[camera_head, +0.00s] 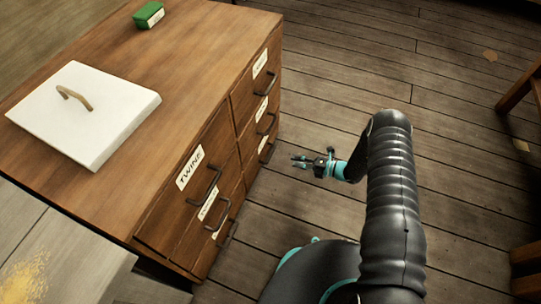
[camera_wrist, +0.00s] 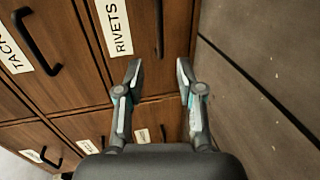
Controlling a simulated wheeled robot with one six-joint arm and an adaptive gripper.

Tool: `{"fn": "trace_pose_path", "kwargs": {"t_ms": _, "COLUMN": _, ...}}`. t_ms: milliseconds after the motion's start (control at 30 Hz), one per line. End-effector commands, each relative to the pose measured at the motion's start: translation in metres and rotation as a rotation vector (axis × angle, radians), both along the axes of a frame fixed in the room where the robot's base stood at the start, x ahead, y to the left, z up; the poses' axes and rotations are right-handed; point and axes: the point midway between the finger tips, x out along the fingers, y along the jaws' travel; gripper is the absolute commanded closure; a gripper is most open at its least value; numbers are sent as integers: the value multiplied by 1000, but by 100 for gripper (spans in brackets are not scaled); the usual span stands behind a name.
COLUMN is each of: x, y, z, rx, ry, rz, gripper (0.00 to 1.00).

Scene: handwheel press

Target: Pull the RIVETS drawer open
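The RIVETS drawer (camera_wrist: 138,70) is in the upper middle of the wrist view, with a white RIVETS label (camera_wrist: 119,25) and a dark bar handle (camera_wrist: 160,28). Its front looks flush with the cabinet. My gripper (camera_wrist: 158,68) is open and empty, its two fingers spread on either side of the handle's line. The handle lies beyond the fingertips, apart from them. In the head view my gripper (camera_head: 299,161) hangs in front of the right-hand drawer column. The labels there are too small to read, so I cannot tell which is RIVETS.
The wooden cabinet (camera_head: 205,50) carries a white lid-like slab (camera_head: 115,110) and a green box (camera_head: 149,15) on top. A TWINE drawer (camera_head: 215,150) is in the nearer column. Beside RIVETS is a drawer with a partly cut-off label (camera_wrist: 15,40). Plank floor (camera_head: 330,60) is clear around my gripper.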

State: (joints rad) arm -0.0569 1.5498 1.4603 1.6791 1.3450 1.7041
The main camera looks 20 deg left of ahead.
Motion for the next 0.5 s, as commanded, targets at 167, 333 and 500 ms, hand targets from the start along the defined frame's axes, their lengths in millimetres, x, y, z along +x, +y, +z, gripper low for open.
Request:
{"fn": "trace_pose_path", "kwargs": {"t_ms": 167, "x": 1, "y": 32, "z": -7, "rx": 0, "ry": -2, "rz": 6, "gripper": 63}}
{"fn": "trace_pose_path", "kwargs": {"t_ms": 333, "x": 4, "y": 63, "z": -13, "rx": 0, "ry": -3, "rz": 6, "gripper": 63}}
{"fn": "trace_pose_path", "kwargs": {"t_ms": 500, "x": 6, "y": 91, "z": -19, "rx": 0, "ry": -3, "rz": 5, "gripper": 63}}
